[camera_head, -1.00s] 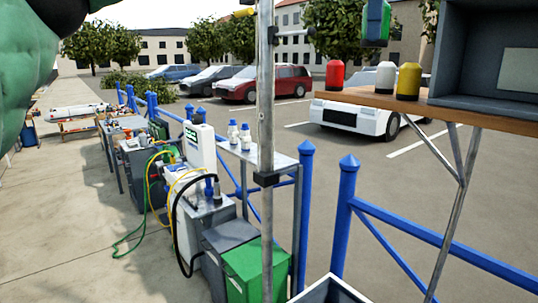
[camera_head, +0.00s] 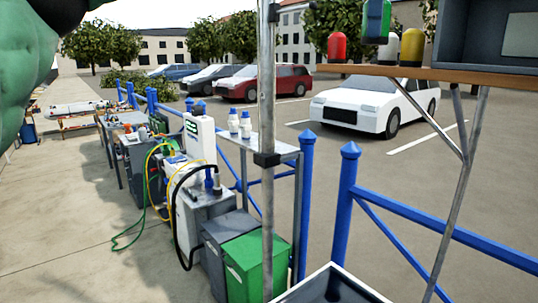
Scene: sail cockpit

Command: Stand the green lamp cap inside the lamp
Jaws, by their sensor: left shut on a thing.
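The green lamp cap (camera_head: 374,17) is at the top of the head view, a little right of the middle. My right gripper is not in view.
A red cap (camera_head: 337,48), a white cap (camera_head: 388,52) and a yellow cap (camera_head: 411,48) stand on a wooden shelf (camera_head: 440,75), left of the box. A grey pole (camera_head: 267,110) stands left of them. Blue railings (camera_head: 348,185) and a white-rimmed bin (camera_head: 330,275) are below.

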